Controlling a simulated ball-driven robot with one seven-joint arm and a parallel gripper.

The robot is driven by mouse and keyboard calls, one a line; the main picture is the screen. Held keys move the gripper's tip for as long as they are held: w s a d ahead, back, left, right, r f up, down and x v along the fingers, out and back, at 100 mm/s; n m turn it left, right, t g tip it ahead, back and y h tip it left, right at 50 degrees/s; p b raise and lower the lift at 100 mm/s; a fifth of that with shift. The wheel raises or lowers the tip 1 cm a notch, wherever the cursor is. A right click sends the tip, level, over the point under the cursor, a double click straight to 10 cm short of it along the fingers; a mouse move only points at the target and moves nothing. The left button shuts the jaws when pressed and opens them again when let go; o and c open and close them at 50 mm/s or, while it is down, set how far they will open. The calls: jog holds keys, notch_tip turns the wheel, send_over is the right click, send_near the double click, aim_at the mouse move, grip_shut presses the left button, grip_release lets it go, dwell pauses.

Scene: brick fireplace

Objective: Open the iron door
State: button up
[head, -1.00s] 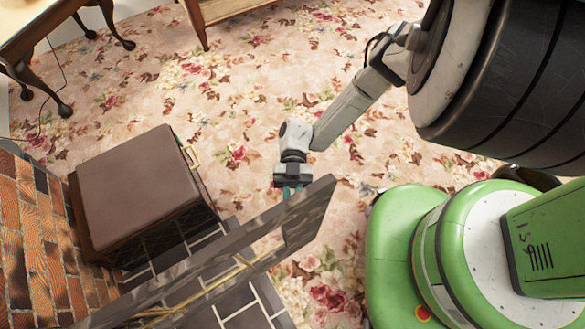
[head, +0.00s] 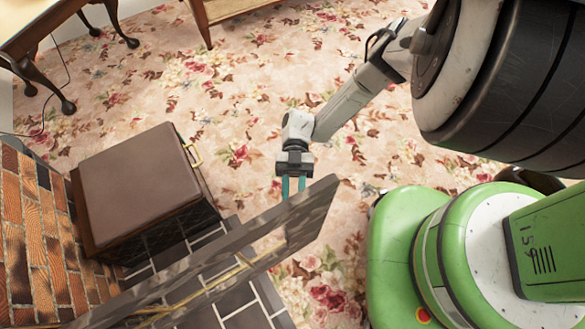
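My gripper (head: 293,186) is just behind the far right end of a long grey slab (head: 240,240). Its two teal fingers are apart, with a gap between them. Their tips are partly hidden by the slab, so I cannot tell whether they touch anything. No iron door can be made out for certain. A brown box-like piece (head: 135,190) with a brass handle (head: 193,155) on its right side stands left of my gripper, well apart from it. I cannot tell whether that handle belongs to a door.
A wooden table (head: 30,40) and another wooden piece (head: 230,10) stand at the back. The floral carpet (head: 230,110) between them is clear.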

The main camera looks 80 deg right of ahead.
jog(key=d, duration=0.7)
jog(key=shift+w+d+b, duration=0.25)
jog(key=shift+w+b, duration=0.15)
jog(key=shift+b, duration=0.05)
